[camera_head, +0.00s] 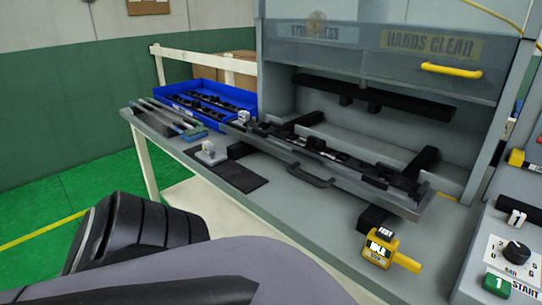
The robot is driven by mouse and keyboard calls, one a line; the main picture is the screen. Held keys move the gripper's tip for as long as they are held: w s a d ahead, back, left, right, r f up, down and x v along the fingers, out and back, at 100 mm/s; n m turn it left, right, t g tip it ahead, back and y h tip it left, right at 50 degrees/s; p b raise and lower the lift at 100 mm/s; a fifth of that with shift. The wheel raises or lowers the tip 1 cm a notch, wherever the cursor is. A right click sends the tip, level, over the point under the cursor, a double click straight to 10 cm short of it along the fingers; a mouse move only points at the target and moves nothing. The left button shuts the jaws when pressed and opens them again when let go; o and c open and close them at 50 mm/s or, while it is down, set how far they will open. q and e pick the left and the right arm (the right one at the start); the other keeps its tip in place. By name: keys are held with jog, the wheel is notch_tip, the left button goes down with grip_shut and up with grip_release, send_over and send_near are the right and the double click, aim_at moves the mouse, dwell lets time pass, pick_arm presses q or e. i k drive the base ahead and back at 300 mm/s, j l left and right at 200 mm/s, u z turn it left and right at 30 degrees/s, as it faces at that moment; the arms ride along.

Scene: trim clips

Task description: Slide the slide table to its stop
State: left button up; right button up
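The slide table (352,184) is a long grey plate in front of the press opening, carrying a black trim strip (318,146) with clips. A black handle (310,177) is on its front edge. Dark rails (422,166) run from it back into the press. The table stands out toward the front of the bench, with bare press floor behind it. Neither gripper shows. Part of one of my arms fills the bottom left of the view, apart from the table.
The press (380,35) has a raised clear guard with a yellow handle (450,69). A blue bin (240,97) of dark parts is at the back left. A control panel (510,250) is at right.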

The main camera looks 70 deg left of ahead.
aim_at(374, 190)
jog(key=u, duration=1.9)
jog(key=i+j+u, duration=0.1)
jog(key=j+u, duration=0.15)
jog(key=j, duration=0.25)
jog(key=i+j+u, duration=0.1)
jog(key=j+u, duration=0.15)
jog(key=j, duration=0.25)
